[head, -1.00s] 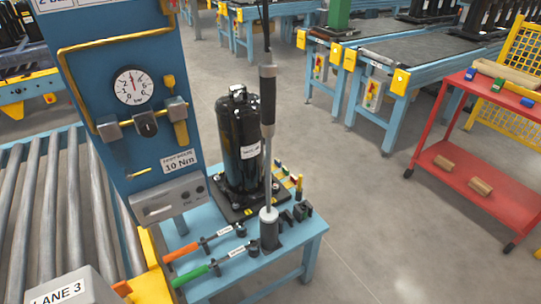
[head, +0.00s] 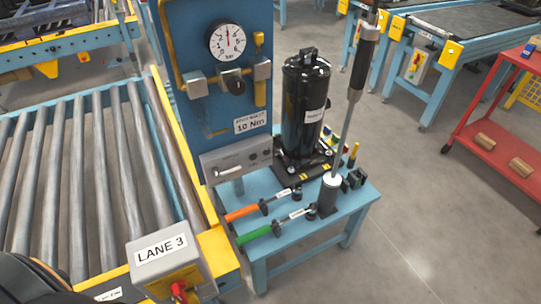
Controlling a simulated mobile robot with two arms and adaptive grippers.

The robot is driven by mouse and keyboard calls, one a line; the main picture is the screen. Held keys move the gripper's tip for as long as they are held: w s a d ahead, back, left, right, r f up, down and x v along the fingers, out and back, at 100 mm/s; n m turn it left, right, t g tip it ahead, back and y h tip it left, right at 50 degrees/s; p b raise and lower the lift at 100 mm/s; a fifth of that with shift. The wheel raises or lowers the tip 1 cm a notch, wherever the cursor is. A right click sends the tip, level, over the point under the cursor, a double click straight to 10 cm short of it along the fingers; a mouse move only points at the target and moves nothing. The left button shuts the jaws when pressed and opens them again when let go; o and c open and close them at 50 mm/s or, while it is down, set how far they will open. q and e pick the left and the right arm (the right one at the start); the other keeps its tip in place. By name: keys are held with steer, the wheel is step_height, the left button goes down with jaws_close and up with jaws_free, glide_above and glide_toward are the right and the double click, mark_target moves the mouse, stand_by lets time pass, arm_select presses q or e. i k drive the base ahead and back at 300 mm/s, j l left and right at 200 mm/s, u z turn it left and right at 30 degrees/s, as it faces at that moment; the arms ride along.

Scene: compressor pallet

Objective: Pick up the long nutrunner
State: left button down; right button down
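The long nutrunner (head: 348,125) stands upright at the front right of a small blue table (head: 357,217). It has a thin grey shaft, a black grip (head: 363,68) high up, and a top cut off by the upper picture edge. Its lower end sits in a dark cylindrical holder (head: 328,199) with a pale top. Two shorter tools, one with an orange handle (head: 243,212) and one with a green handle (head: 256,235), lie on the table to its left. Neither of my grippers is in view.
A black compressor (head: 304,108) stands behind the nutrunner. A blue panel with a gauge (head: 227,41) rises to the left. A roller conveyor (head: 75,190) and the LANE 3 box (head: 168,258) fill the left. The floor right of the table is clear, up to a red cart (head: 500,135).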

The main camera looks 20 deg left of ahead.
mark_target(370, 29)
steer(key=k+j, duration=0.1)
steer(key=j, duration=0.25)
steer(key=j+u, duration=0.1)
steer(key=j, duration=0.3)
steer(key=i+l+u, duration=0.15)
steer(key=l+u, duration=0.35)
steer(key=l, duration=0.7)
steer(key=l+u, duration=0.5)
steer(key=l, duration=0.75)
steer(key=i, duration=0.3)
